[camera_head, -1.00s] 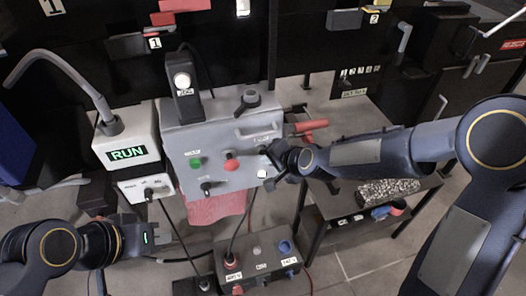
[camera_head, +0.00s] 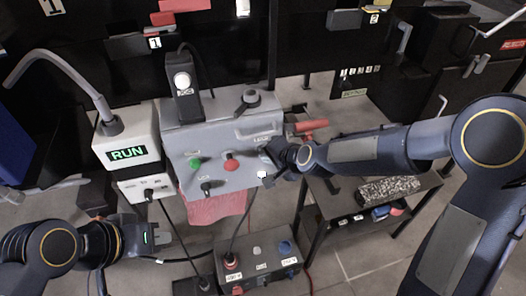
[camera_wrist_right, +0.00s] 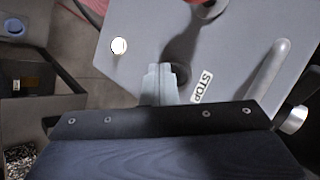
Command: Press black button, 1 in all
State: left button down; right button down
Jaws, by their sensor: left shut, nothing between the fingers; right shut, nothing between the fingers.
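The grey control box (camera_head: 215,135) carries a green button (camera_head: 194,163), a red button (camera_head: 231,165) and a black knob (camera_head: 207,188) on its sloped face. My right gripper (camera_head: 268,159) is at the right side of this face, shut and empty. In the right wrist view its closed fingertips (camera_wrist_right: 161,72) overlap a dark round part (camera_wrist_right: 181,73) beside a STOP label (camera_wrist_right: 202,86); I cannot tell whether they touch it. In the head view that part is hidden by the gripper. My left gripper (camera_head: 165,238) is shut and empty at the lower left, away from the box.
A smaller grey box (camera_head: 258,258) with knobs and cables is below. A low dark table (camera_head: 345,208) holds a speckled block (camera_head: 388,189). A grey handle (camera_wrist_right: 268,75) stands near my right fingertips.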

jog(key=shift+w+a, duration=0.15)
jog(key=shift+w, duration=0.35)
dwell(0.4)
dwell(0.3)
jog(key=shift+s+d+b, duration=0.3)
jog(key=shift+s, duration=0.6)
jog(key=s, duration=0.1)
jog(key=s+d, duration=0.1)
jog(key=s, duration=0.1)
jog(key=s+b, duration=0.1)
jog(key=shift+s+d, duration=0.25)
jog(key=shift+s, duration=0.15)
dwell(0.3)
